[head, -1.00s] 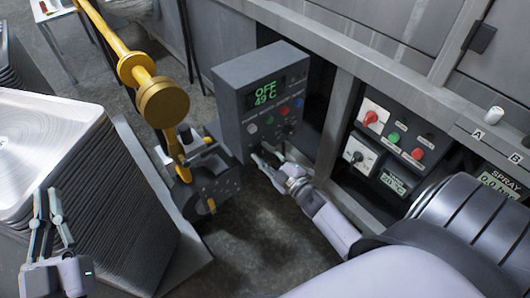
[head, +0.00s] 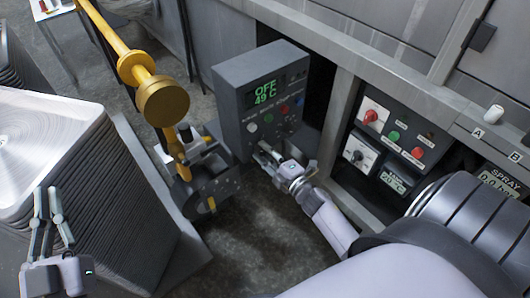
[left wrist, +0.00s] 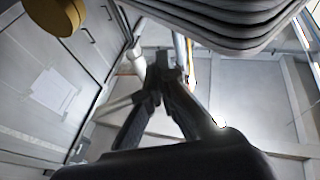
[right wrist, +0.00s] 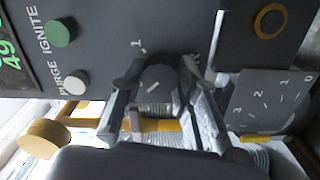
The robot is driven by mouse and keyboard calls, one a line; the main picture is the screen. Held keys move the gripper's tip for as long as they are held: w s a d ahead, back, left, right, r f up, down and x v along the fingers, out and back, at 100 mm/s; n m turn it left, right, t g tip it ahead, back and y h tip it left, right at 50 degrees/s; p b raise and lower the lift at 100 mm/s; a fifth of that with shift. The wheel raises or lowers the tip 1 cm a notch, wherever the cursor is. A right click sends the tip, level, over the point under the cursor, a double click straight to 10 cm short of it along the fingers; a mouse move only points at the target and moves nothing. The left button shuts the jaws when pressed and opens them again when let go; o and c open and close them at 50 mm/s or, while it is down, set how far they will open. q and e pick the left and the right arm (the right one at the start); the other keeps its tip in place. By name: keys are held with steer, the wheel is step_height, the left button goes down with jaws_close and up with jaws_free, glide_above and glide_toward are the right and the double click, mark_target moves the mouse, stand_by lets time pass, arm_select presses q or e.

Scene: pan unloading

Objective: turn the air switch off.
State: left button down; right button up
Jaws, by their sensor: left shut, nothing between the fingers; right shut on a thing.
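The grey control box (head: 232,95) stands at the middle of the head view, its display reading OFF and 49 C. My right gripper (head: 268,152) is at the lower part of its front panel. In the right wrist view, my right gripper (right wrist: 165,100) is shut on a dark round knob (right wrist: 158,77) with a white pointer line, taken as the air switch. A "1" is printed beside this knob; its name label is hidden. My left gripper (head: 48,195) is shut and empty in front of the tray stack, and its fingers meet in the left wrist view (left wrist: 168,65).
A green IGNITE button (right wrist: 60,33) and a white PURGE button (right wrist: 76,82) are close to the right gripper. A second panel with a red knob (head: 371,116) is to the right. Stacked trays (head: 125,190) stand at left, beside a yellow post end (head: 163,101).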

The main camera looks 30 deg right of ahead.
steer(key=o, duration=1.2)
steer(key=shift+c, duration=0.2)
steer(key=s, duration=1.2)
steer(key=shift+d, duration=0.45)
